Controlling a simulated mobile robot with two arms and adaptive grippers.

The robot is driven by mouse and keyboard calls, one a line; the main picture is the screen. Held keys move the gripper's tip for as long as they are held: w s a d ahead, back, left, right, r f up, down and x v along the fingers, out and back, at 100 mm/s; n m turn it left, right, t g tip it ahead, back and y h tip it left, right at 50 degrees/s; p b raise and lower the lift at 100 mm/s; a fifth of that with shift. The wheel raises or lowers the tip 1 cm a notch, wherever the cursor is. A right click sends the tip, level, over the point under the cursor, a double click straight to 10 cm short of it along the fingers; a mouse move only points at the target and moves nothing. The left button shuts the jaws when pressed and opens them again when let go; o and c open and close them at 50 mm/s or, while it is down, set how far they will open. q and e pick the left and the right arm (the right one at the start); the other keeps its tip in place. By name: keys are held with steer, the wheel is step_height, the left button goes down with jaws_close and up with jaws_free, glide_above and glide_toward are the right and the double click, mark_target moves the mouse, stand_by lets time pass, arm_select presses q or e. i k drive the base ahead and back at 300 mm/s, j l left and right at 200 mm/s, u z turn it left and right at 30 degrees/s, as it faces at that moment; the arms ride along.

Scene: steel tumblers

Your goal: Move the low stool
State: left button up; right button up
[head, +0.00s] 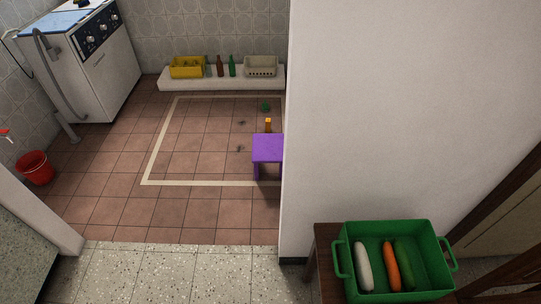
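The low stool (267,149) is purple with a flat square top. It stands upright on the brown tiled floor, inside the right part of a pale outlined rectangle (152,165). The white wall's edge hides its right side. A small orange or yellow object (268,125) is just behind it; it is too small to tell what it is. Neither of my grippers is in view.
A white wall (400,110) fills the right side. A green crate (376,296) of vegetables sits on a brown table at lower right. A red bucket (35,168) and white washing machine (100,62) stand left. A low ledge (222,84) holds bottles and baskets. Middle floor is mostly clear.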

mark_target(266, 148)
steer(key=i+j, duration=0.1)
steer(key=j, duration=0.3)
steer(key=i+j, duration=0.2)
steer(key=j, duration=0.15)
steer(key=i+j+z, duration=0.15)
steer(key=i+j, duration=0.2)
steer(key=j, duration=0.3)
steer(key=i+j+z, duration=0.1)
steer(key=j, duration=0.25)
steer(key=i+j+z, duration=0.1)
steer(key=i+j, duration=0.15)
steer(key=j, duration=0.1)
